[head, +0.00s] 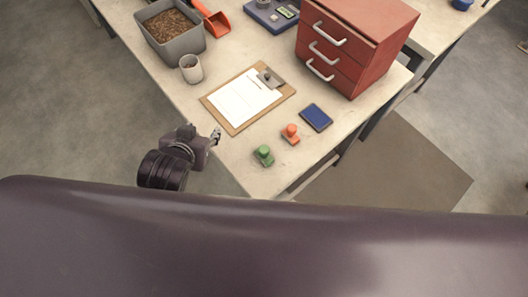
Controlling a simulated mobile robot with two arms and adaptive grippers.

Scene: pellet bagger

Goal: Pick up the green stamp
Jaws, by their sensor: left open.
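The green stamp (264,155) stands on the table (262,184) near its front corner. An orange stamp (290,133) stands just behind it to the right. My left gripper (216,136) is open and empty. In the picture it is to the left of the green stamp, at the table's left edge and apart from the stamp. Its fingers look small and are partly hidden by the wrist. My right gripper does not show.
A blue ink pad (316,117) and a clipboard with paper (247,100) lie behind the stamps. A white cup (191,69), a grey pellet bin (176,43), an orange scoop (213,20), a blue scale (262,14) and a red drawer cabinet (333,59) stand farther back.

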